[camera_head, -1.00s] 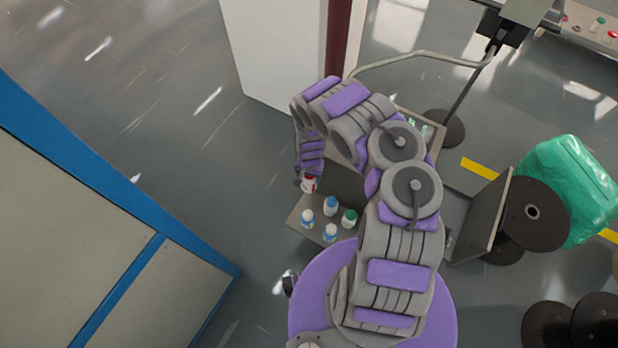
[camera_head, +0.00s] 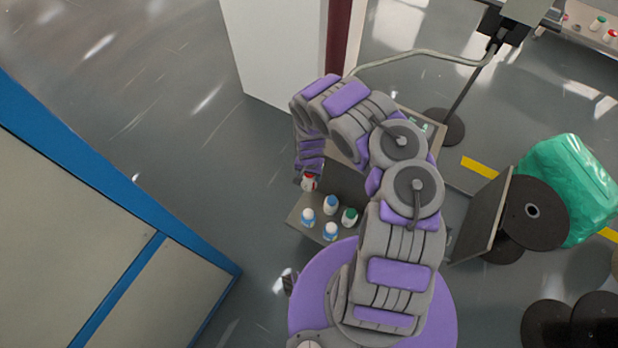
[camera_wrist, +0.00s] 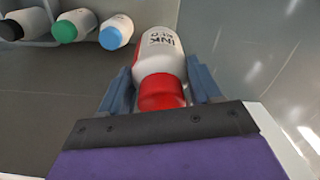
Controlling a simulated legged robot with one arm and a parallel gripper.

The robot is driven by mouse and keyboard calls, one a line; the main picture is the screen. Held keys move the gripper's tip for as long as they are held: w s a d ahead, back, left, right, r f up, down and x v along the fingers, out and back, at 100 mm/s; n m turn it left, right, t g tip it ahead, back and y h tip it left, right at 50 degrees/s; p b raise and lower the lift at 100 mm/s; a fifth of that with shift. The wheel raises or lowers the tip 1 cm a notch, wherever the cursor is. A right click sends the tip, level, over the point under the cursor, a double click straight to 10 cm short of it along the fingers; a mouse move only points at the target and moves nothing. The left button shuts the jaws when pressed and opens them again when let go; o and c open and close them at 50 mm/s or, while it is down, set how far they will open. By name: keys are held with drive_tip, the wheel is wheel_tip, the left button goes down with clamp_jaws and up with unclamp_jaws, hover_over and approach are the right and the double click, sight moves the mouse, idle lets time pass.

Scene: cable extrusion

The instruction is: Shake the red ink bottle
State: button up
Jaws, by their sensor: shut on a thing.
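The red ink bottle (camera_wrist: 160,62) is white with a red cap and "INK RED" lettering. In the wrist view it sits between the two fingers of my gripper (camera_wrist: 161,88), which is shut on it. The cap points toward the palm. In the head view the red-capped bottle (camera_head: 309,182) shows small at the end of my arm, above the shelf's left part. My gripper (camera_head: 305,178) is partly hidden there by my arm. Whether the bottle touches anything below cannot be told.
A white cabinet (camera_head: 275,50) stands behind. A blue-framed panel (camera_head: 90,230) is at left. Black reels (camera_head: 535,213) and a green wrapped bundle (camera_head: 570,190) are at right.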

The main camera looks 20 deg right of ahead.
sight(309, 182)
drive_tip(key=shift+a+f, duration=0.1)
wheel_tip(309, 182, down, 6)
drive_tip(key=shift+r, duration=0.1)
wheel_tip(309, 182, up, 6)
wheel_tip(309, 182, down, 6)
drive_tip(key=shift+s+f, duration=0.1)
drive_tip(key=shift+r, duration=0.2)
drive_tip(key=r, duration=0.5)
drive_tip(key=shift+w+r, duration=0.2)
drive_tip(key=shift+s+r, duration=0.1)
drive_tip(key=shift+r, duration=0.2)
drive_tip(key=shift+f, duration=0.3)
wheel_tip(309, 182, down, 6)
drive_tip(key=shift+r, duration=0.25)
